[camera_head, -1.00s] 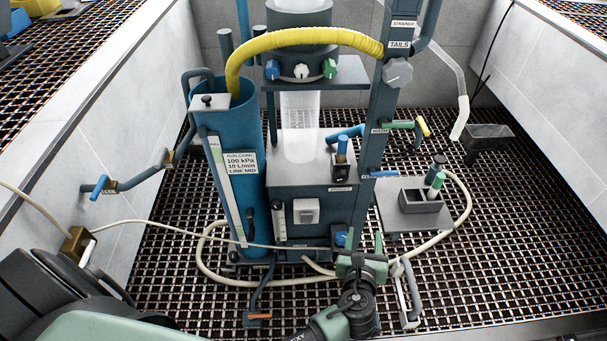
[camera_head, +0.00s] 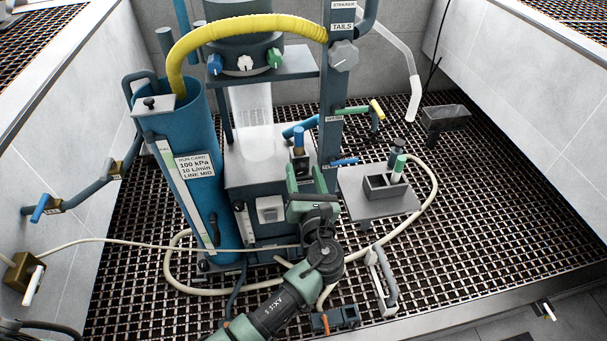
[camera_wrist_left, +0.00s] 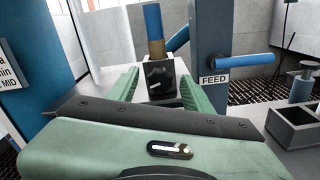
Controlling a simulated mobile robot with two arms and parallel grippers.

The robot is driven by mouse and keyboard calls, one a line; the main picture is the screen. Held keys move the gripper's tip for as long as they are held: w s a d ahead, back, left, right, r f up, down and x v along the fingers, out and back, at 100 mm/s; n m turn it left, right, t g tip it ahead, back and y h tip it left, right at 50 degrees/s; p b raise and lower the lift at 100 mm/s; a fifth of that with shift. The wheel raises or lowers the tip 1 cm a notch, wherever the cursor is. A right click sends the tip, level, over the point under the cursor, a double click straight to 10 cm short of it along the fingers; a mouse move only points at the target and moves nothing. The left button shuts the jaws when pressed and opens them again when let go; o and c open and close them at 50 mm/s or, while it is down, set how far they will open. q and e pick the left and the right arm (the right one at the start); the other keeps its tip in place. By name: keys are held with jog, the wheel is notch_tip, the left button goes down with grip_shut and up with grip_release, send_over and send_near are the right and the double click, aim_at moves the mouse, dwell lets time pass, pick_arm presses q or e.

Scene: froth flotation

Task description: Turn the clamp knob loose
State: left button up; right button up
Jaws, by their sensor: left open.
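The grey lobed knob (camera_head: 344,55), which looks like the clamp knob, sits on the blue post under the TAILS label, beside the end of the yellow hose (camera_head: 245,27). It is not visible in the left wrist view. My left gripper (camera_head: 305,180) is open in front of the grey machine box, well below the knob and apart from it. In the left wrist view, its green fingers (camera_wrist_left: 157,80) point toward a dark block (camera_wrist_left: 160,80) with a blue-topped peg (camera_wrist_left: 153,25). Nothing is held between them. My right gripper is not in view.
A blue cylinder (camera_head: 180,175) with a run card stands left of the machine. A FEED valve handle (camera_wrist_left: 243,60) projects from the post. A small tray (camera_head: 388,187) with bottles stands right. A pale hose (camera_head: 432,205) loops over the grating floor.

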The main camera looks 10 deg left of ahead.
pick_arm(q)
jog(key=shift+c, duration=1.2)
grip_shut()
